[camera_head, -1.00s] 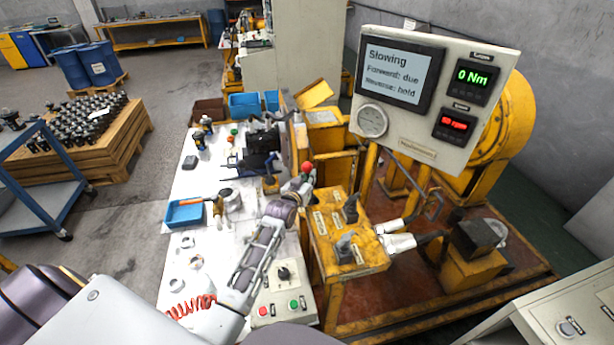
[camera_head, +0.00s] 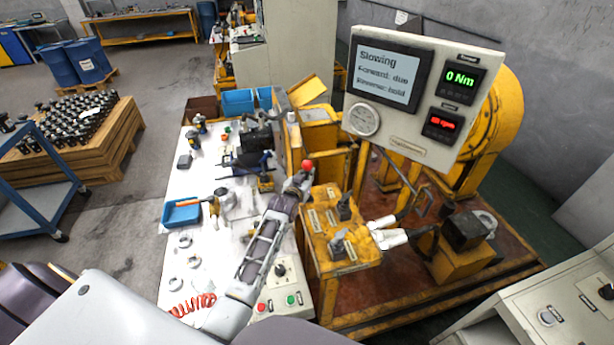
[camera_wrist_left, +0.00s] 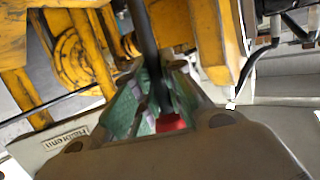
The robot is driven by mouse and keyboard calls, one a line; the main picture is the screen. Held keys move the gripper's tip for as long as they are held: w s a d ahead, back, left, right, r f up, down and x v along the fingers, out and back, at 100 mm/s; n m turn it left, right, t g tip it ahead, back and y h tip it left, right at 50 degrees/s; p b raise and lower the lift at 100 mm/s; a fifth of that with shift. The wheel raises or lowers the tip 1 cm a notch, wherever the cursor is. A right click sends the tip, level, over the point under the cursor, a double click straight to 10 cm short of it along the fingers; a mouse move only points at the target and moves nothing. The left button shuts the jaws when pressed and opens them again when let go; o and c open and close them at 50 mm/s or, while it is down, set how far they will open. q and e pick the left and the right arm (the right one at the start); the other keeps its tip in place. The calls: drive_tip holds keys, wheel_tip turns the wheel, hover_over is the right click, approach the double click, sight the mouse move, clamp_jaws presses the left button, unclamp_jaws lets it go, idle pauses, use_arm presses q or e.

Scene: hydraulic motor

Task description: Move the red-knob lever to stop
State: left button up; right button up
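The red knob (camera_head: 307,165) of the lever stands at the left back side of the yellow valve block (camera_head: 345,255) in the head view. My left gripper (camera_head: 298,182) is at this knob. In the left wrist view, the green finger pads of the left gripper (camera_wrist_left: 153,95) lie on both sides of the dark lever rod (camera_wrist_left: 147,40), shut around it. The red knob (camera_wrist_left: 171,122) sits between the fingers, partly hidden. The block's labels are too small to read. The screen (camera_head: 388,72) reads "Slowing", "Forward: due", "Reverse: hold". My right gripper is not in view.
The white bench (camera_head: 207,260) holds tools, a blue tray (camera_head: 182,212) and a button box (camera_head: 281,297). The green readout (camera_head: 460,79) shows 0 Nm.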

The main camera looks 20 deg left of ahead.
use_arm(q)
drive_tip(key=o, duration=0.5)
drive_tip(key=shift+c, duration=0.2)
drive_tip(key=v, duration=1.2)
idle(0.4)
drive_tip(key=shift+f, duration=0.1)
idle(0.5)
